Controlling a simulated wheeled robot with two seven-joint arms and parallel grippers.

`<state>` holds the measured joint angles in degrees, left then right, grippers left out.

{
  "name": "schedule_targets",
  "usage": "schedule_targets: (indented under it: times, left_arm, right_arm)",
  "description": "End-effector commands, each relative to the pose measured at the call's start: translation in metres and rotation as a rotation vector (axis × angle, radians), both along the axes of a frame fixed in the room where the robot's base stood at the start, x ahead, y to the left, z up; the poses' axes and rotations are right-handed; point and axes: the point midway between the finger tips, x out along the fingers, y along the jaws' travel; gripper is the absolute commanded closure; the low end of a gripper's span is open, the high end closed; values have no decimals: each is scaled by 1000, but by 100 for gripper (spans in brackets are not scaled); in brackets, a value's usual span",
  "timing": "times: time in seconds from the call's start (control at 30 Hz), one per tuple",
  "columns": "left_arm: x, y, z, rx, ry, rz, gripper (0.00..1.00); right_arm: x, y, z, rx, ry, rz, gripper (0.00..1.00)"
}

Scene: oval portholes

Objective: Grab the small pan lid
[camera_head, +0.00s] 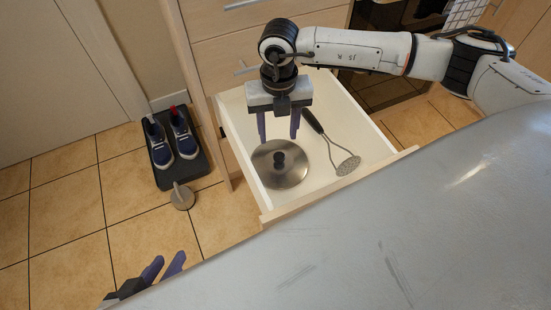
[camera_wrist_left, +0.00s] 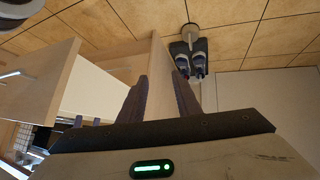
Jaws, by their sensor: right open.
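The small pan lid (camera_head: 292,173) is a round steel disc with a dark knob (camera_head: 279,159). It lies flat in the open drawer (camera_head: 377,151), in the left part of the picture's drawer. My right gripper (camera_head: 278,138) points down over the drawer, just behind the lid's knob in the picture. Its two purple fingers are apart with nothing between them. My left gripper (camera_head: 163,268) shows at the bottom left, outside the drawer, partly hidden by the grey surface. In the left wrist view its fingers (camera_wrist_left: 161,82) are apart and empty. I cannot make out the lid there.
A masher (camera_head: 345,163) with a black handle lies in the drawer right of the lid. The grey surface (camera_head: 400,230) fills the lower right. Blue shoes (camera_head: 172,138) on a dark mat and a round door stop (camera_head: 182,197) stand on the tiled floor at left.

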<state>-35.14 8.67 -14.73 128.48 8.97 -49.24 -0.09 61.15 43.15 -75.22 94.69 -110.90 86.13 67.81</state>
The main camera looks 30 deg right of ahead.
Motion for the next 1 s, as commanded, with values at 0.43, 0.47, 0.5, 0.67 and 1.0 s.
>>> schedule_targets:
  times: [0.43,0.47,0.5,0.67,1.0]
  left_arm:
    - [1,-9,-10,8,39,-52,70]
    - [2,-9,-10,8,41,-54,70]
    - [2,-10,-12,9,43,-58,70]
    - [3,-16,-13,-5,43,-79,70]
    - [6,-22,-3,-39,17,-79,70]
  right_arm:
    - [0,-2,-50,-5,-2,-1,52]
    - [0,-2,-53,-5,-2,-1,52]
    - [0,-2,-56,-4,-1,-1,52]
    - [0,-5,-81,-5,1,-1,52]
    - [0,-4,-99,-3,-2,0,52]
